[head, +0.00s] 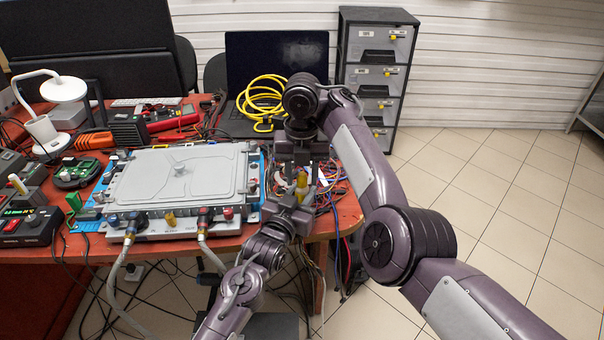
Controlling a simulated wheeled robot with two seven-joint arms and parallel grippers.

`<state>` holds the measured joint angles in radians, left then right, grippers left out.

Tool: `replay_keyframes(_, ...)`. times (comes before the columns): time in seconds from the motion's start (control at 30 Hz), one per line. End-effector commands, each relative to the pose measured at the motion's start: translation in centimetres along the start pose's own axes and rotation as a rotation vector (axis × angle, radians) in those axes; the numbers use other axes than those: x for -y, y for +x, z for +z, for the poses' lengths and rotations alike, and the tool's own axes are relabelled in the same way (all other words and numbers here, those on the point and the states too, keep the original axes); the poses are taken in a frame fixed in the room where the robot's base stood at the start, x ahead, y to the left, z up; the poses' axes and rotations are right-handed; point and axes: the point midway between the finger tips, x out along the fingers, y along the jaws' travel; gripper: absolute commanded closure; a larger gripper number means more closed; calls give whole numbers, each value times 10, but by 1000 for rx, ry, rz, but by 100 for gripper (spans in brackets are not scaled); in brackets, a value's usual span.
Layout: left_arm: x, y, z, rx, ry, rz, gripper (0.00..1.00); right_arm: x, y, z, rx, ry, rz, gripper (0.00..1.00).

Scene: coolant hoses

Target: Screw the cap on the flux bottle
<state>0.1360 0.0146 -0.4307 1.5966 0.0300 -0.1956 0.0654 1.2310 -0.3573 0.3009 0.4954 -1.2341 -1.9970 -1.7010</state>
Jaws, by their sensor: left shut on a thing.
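A small yellow piece (302,181), which seems to be part of the flux bottle, shows at the table's right edge, between my two grippers. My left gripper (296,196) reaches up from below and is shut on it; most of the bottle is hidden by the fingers. My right gripper (301,168) points down from above, right over the same spot. Its fingertips are too small and overlapped to tell whether they are open or shut. I cannot make out the cap.
A grey battery-like unit (175,180) with hoses covers the middle of the red table (270,228). A coiled yellow cable (262,97) lies on a laptop behind my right arm. Loose wires lie near the grippers. A drawer cabinet (375,75) stands behind; the floor at right is clear.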

Motion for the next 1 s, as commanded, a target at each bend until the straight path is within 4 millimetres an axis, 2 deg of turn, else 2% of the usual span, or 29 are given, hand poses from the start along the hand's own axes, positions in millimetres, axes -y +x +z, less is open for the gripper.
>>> replay_keyframes(0.27, 0, 0, 0, 1, 0, 0, 100, 0, 0, 0, 0, -1, 0, 61)
replay_keyframes(0.57, 0, 0, 0, 1, 0, 0, 100, 0, 0, 0, 0, 0, 0, 99)
replay_keyframes(0.7, 0, 0, 0, 1, 0, 0, 100, 0, 1, 0, 0, 18, 0, 100)
replay_keyframes(0.9, 0, 0, 0, 1, 0, 1, 100, 0, 1, 0, 0, 263, -1, 100)
replay_keyframes(1.0, 0, 0, 0, 1, 0, 1, 100, 0, 1, 0, 0, 302, -1, 100)
